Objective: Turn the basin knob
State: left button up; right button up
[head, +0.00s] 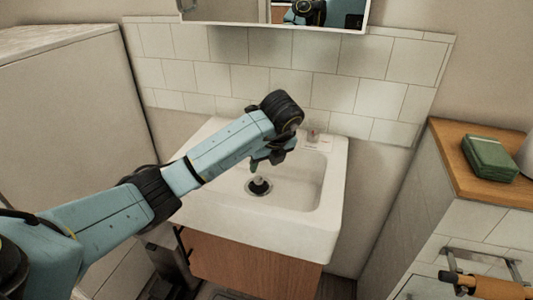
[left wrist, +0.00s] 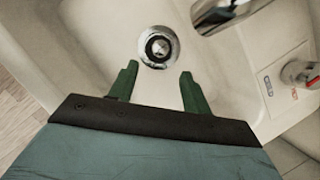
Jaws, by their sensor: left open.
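The basin knob (head: 312,136) is a small metallic knob on the back ledge of the white sink (head: 270,238), beside a label. In the left wrist view the knob (left wrist: 300,72) is at the right edge, next to the label with red and blue marks. My left gripper (head: 268,160) hangs over the basin, to the left of the knob and apart from it. In the left wrist view its two green fingers (left wrist: 158,74) are spread with nothing between them. The faucet is hidden behind my arm in the head view. My right gripper is not in view.
The chrome faucet spout (left wrist: 228,14) is close to the fingers' right in the left wrist view. The drain (left wrist: 158,47) lies beyond them. A mirror cabinet (head: 270,28) hangs above.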

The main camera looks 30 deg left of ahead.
aim_at(312, 133)
jog(key=k, duration=1)
